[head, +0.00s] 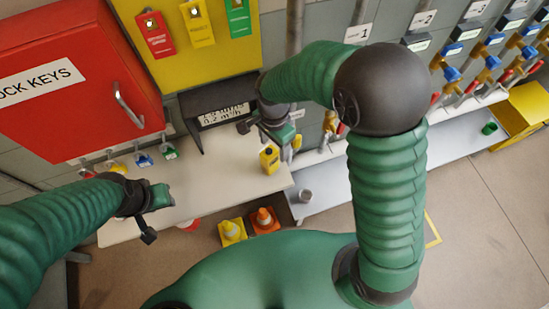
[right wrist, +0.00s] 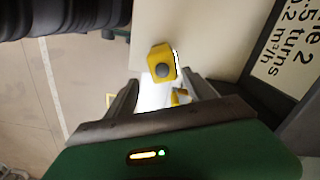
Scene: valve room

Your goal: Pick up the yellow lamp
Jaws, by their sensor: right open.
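The yellow lamp (head: 269,158) stands upright near the right end of the pale bench, just below my right gripper in the head view. In the right wrist view the lamp (right wrist: 160,65) shows as a yellow block with a grey round part, just beyond the gap between the fingers. My right gripper (head: 273,134) is open and empty; its two dark fingers (right wrist: 163,92) stand apart in the wrist view. My left gripper (head: 154,214) hangs over the left part of the bench; its fingers are not clear enough to tell open from shut.
The pale bench (head: 215,181) is mostly bare. A dark display (head: 222,116) stands behind the lamp. A red key cabinet (head: 70,85) hangs at left.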

